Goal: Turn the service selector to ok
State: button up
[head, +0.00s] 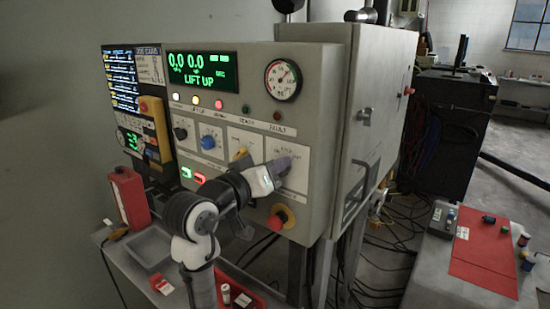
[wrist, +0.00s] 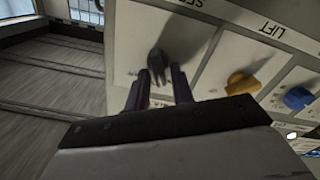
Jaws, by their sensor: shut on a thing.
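The service selector (wrist: 157,62) is a dark grey knob on a pale plate; its label is partly cut off in the wrist view. My gripper (wrist: 158,76) has one finger on each side of the knob and is shut on it. In the head view my gripper (head: 282,168) reaches the right-hand plate of the grey control panel (head: 318,120) and hides the knob. The plate's small position marks are too blurred to read, so I cannot tell which position the knob points to.
Beside the selector are a yellow lift knob (wrist: 241,83) and a blue knob (wrist: 298,98). A red emergency button (head: 280,218) sits below my gripper. A side table with a grey tray (head: 150,246) and red bottle (head: 129,197) stands at left. A red mat (head: 484,258) lies at right.

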jog(key=shift+a+n+p, duration=0.1)
jog(key=shift+n+p, duration=0.65)
jog(key=shift+n, duration=0.45)
jog(key=shift+f, duration=0.1)
jog(key=o, duration=0.7)
jog(key=b+v, duration=0.3)
jog(key=v, duration=1)
jog(key=shift+s+a, duration=0.25)
jog(key=shift+s, duration=0.05)
